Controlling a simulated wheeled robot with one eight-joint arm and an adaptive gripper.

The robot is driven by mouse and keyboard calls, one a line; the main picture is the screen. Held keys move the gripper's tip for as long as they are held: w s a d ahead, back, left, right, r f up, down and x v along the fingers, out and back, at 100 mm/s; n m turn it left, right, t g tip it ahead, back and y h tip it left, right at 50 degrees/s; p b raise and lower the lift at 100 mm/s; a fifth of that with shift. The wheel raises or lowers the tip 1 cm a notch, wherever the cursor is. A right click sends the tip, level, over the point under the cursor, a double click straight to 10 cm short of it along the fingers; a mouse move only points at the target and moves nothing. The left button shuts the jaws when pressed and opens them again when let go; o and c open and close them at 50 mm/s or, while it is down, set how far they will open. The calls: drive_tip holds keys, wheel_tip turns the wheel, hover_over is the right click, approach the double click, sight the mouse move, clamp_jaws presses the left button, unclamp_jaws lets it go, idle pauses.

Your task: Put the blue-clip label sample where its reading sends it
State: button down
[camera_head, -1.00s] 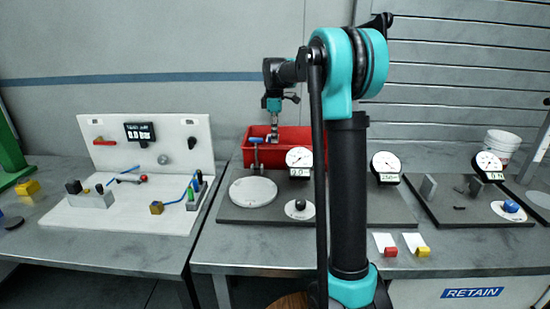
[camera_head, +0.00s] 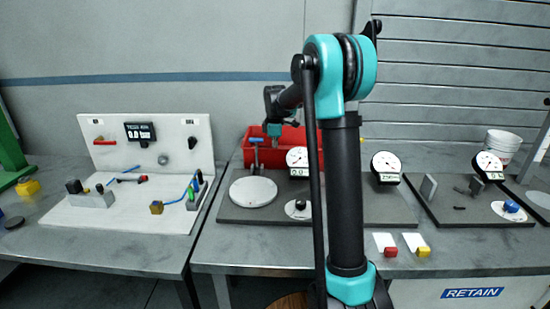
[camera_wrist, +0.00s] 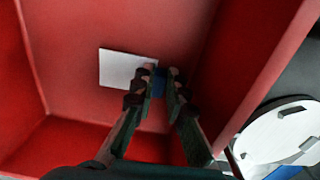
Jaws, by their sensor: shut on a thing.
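My gripper (camera_wrist: 161,72) points down inside the red bin (camera_wrist: 75,95) in the wrist view. Its fingers are shut on the blue clip (camera_wrist: 159,88) of the label sample. The sample's white label (camera_wrist: 122,70) extends to the left of the fingers, near the bin floor. I cannot tell whether it touches the floor, and no reading on it is legible.
White labels with a red clip (camera_head: 391,252) and a yellow clip (camera_head: 423,252) lie at the front. A pale disc (camera_head: 253,191) and dial gauges (camera_head: 297,158) stand before the bin. A RETAIN sign (camera_head: 473,293) is on the table front. The bin walls closely flank my gripper.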

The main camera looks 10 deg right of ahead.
drive_tip(key=shift+f, duration=0.1)
drive_tip(key=c, duration=1.5)
unclamp_jaws()
drive_tip(key=shift+c, duration=0.2)
wheel_tip(320, 180, up, 12)
